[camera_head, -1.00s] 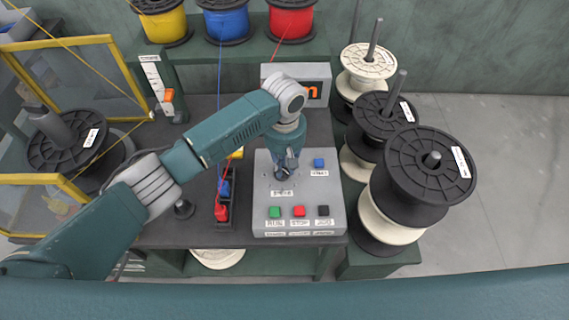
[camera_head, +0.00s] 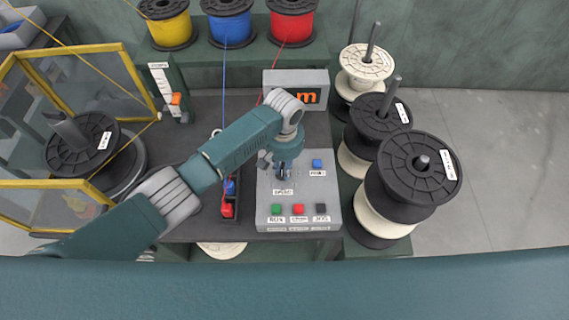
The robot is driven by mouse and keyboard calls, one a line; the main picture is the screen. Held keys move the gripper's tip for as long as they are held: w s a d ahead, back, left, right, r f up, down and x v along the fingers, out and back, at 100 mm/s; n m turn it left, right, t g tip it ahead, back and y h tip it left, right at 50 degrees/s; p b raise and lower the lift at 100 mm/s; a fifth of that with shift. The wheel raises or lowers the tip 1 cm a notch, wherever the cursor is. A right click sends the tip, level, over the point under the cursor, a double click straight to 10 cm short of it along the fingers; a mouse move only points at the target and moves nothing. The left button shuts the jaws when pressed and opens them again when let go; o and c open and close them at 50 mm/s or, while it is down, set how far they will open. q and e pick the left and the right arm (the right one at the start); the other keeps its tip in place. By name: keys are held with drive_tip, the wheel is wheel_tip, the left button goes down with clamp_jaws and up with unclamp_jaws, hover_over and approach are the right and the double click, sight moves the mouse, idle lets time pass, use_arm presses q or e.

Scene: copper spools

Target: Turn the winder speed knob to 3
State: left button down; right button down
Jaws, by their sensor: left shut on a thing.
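The grey control box (camera_head: 330,205) stands on the dark bench. The speed knob is mostly hidden under my left gripper (camera_head: 282,172), just above a small white label (camera_head: 283,191) that is too small to read surely. My left gripper points down at the box and is shut on the knob. The knob's pointer and scale cannot be read. A blue button (camera_head: 317,163) is to the right of the gripper. Green (camera_head: 277,209), red (camera_head: 298,209) and black (camera_head: 321,208) buttons line the box's front. My right gripper is not in view.
A display box (camera_head: 296,78) with an orange mark stands behind. Stacked spools (camera_head: 420,168) stand at right, and a yellow-framed guard (camera_head: 100,35) at left.

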sight(282, 171)
use_arm(q)
drive_tip(key=m+p, duration=0.1)
drive_tip(key=m, duration=0.2)
drive_tip(key=shift+r+m, duration=0.1)
drive_tip(key=shift+m, duration=0.2)
drive_tip(key=shift+a+m+p, duration=0.2)
drive_tip(key=shift+m+p, duration=0.3)
drive_tip(key=shift+m, duration=1.4)
drive_tip(key=c, duration=1.6)
unclamp_jaws()
drive_tip(key=shift+s, duration=0.1)
wheel_tip(282, 171, up, 12)
